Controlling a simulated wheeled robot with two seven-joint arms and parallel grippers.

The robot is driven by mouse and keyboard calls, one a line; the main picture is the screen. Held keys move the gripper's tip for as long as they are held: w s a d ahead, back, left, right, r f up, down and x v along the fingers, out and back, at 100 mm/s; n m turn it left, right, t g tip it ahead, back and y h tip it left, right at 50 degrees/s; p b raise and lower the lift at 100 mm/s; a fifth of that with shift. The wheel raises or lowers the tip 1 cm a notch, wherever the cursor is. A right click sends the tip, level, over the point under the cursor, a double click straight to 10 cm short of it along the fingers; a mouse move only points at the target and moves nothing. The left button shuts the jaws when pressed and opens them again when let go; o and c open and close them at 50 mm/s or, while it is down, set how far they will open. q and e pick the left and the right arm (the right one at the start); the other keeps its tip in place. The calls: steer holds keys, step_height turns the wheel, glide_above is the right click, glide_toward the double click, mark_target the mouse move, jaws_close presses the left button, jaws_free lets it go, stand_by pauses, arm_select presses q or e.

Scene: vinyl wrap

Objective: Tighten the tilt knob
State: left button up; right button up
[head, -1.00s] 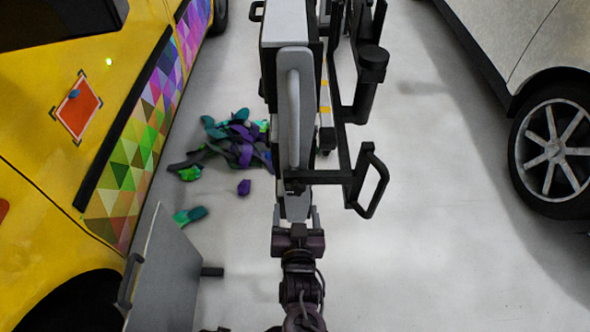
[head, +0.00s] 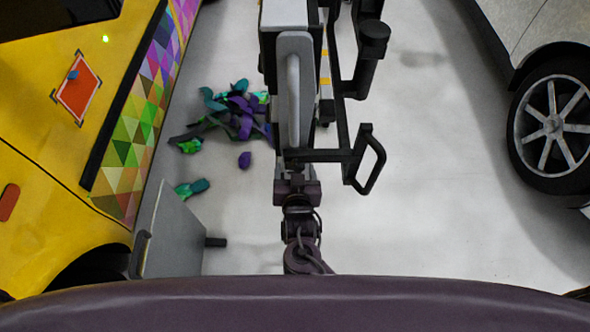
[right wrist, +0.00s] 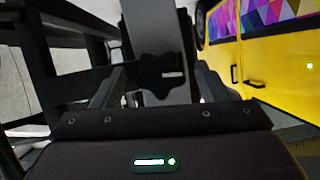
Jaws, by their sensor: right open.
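A black lobed knob (right wrist: 160,72), which looks like the tilt knob, sits on a grey panel in the right wrist view. My right gripper (right wrist: 158,86) is open, with one grey finger on each side of the knob. Gaps show between the fingers and the knob, and I cannot tell whether its tips touch anything. In the head view my right gripper (head: 297,182) is at the near end of the grey and black machine (head: 294,110). The knob is hidden there by the machine. My left gripper is not in view.
A yellow car (head: 60,130) with a patterned strip stands left, and a grey car (head: 545,30) right. A grey panel stand (head: 175,235) is at lower left. Vinyl scraps (head: 235,115) lie on the floor left of the machine. A black handle (head: 368,160) juts right. Floor at right is clear.

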steer(key=shift+w, duration=0.1)
steer(key=c, duration=1)
